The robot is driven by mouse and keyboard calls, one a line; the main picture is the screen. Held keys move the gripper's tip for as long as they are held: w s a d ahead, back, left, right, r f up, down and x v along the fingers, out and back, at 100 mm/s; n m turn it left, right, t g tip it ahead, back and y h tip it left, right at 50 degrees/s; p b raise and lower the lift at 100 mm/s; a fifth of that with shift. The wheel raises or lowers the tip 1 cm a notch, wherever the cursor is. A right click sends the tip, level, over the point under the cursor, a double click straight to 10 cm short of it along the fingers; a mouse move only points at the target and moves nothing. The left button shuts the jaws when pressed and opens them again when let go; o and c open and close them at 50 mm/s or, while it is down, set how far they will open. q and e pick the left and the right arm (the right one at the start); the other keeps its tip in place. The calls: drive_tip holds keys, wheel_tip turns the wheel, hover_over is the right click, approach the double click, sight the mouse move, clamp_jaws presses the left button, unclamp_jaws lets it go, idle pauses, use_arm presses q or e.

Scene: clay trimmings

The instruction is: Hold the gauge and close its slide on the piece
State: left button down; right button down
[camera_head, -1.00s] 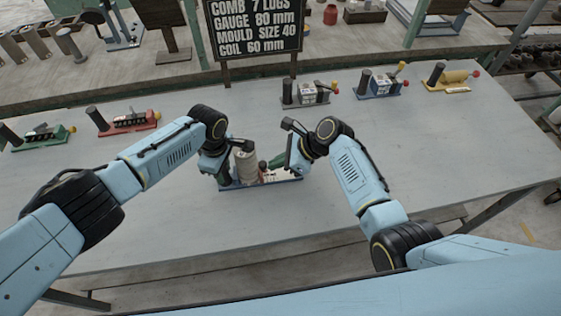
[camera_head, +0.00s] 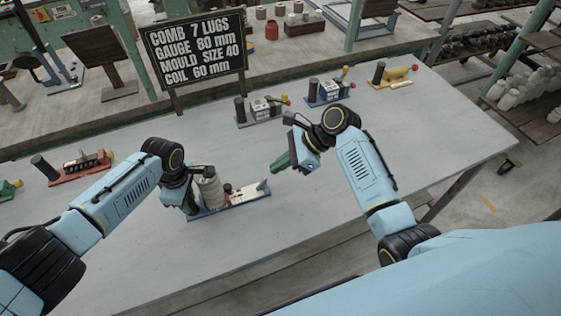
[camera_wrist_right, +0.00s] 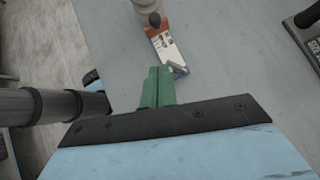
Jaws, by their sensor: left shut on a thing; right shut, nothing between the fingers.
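The gauge (camera_head: 238,200) has a blue base and a white scale, and lies on the grey table at the middle. The piece, a beige cylinder (camera_head: 210,191), stands upright at its left end. A small dark knob (camera_head: 228,188), apparently on the slide, is just right of the piece. I cannot tell whether the slide touches it. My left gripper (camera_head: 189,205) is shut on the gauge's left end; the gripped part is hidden. My right gripper (camera_head: 280,162) is shut and empty, above and right of the gauge. In the right wrist view its green fingers (camera_wrist_right: 158,86) point toward the scale (camera_wrist_right: 167,48).
Similar gauges stand along the back: a red one (camera_head: 82,167) at left, then a grey one (camera_head: 262,109), a blue one (camera_head: 328,90) and a yellow one (camera_head: 394,75). A black sign (camera_head: 198,52) stands behind. The table right of my right arm is clear.

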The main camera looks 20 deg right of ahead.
idle(0.3)
use_arm(q)
drive_tip(key=c, duration=1)
unclamp_jaws()
